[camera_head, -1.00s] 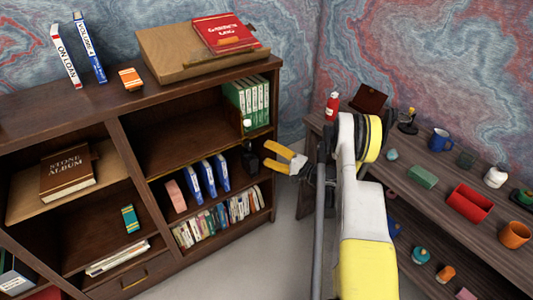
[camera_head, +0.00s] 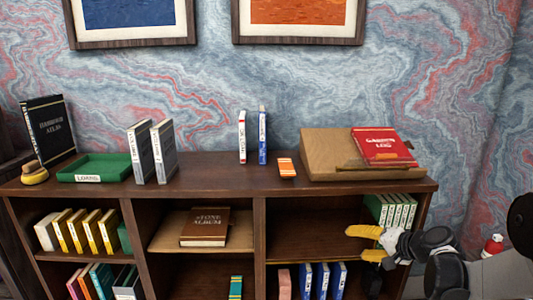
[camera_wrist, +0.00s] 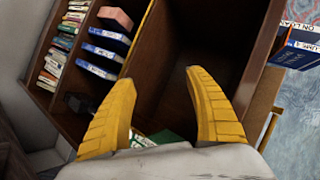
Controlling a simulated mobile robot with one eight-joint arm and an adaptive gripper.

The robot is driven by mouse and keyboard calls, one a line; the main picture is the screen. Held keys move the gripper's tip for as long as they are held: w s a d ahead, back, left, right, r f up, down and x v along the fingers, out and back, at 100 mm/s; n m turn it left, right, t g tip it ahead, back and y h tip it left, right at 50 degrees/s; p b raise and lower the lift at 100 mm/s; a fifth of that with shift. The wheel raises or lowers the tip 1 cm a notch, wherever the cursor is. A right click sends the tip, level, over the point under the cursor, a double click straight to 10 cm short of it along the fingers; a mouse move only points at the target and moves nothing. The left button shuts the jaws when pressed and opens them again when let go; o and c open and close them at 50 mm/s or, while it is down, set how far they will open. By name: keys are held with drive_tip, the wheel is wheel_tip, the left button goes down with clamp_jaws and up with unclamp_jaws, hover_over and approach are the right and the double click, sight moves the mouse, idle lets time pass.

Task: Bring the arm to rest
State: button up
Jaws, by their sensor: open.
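My gripper (camera_head: 362,243) is at the right of the head view, in front of the right upper compartment of the bookcase (camera_head: 215,172). Its yellow fingers point left, apart and with nothing between them. In the wrist view the two fingers (camera_wrist: 163,100) are spread, with the empty dark compartment beyond them. A row of green books (camera_head: 392,209) stands close above and behind the gripper, in that compartment's right end. The rest of my arm enters from the right edge.
On the bookcase top are a sloped stand (camera_head: 322,160) with a red book (camera_head: 384,147), an orange box (camera_head: 287,168), a white book (camera_head: 242,137), a blue book (camera_head: 263,135) and a green tray (camera_head: 95,167). Blue books (camera_head: 321,281) stand below the gripper.

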drive_tip(key=s+a+r+n+g+h, duration=0.1)
drive_tip(key=s+a+r+n, duration=0.15)
drive_tip(key=s, duration=0.45)
drive_tip(key=s+a+r+n+g+h, duration=0.1)
drive_tip(key=s+a+r, duration=0.1)
drive_tip(key=s+a, duration=0.3)
drive_tip(key=s+a+r+n+g+h, duration=0.1)
drive_tip(key=s+a+r+n+h, duration=0.1)
drive_tip(key=s, duration=0.6)
drive_tip(key=s+f+n+h, duration=0.1)
drive_tip(key=s+n+h, duration=0.1)
drive_tip(key=s, duration=0.8)
drive_tip(key=shift+s+d+f, duration=0.15)
drive_tip(key=shift+d, duration=0.15)
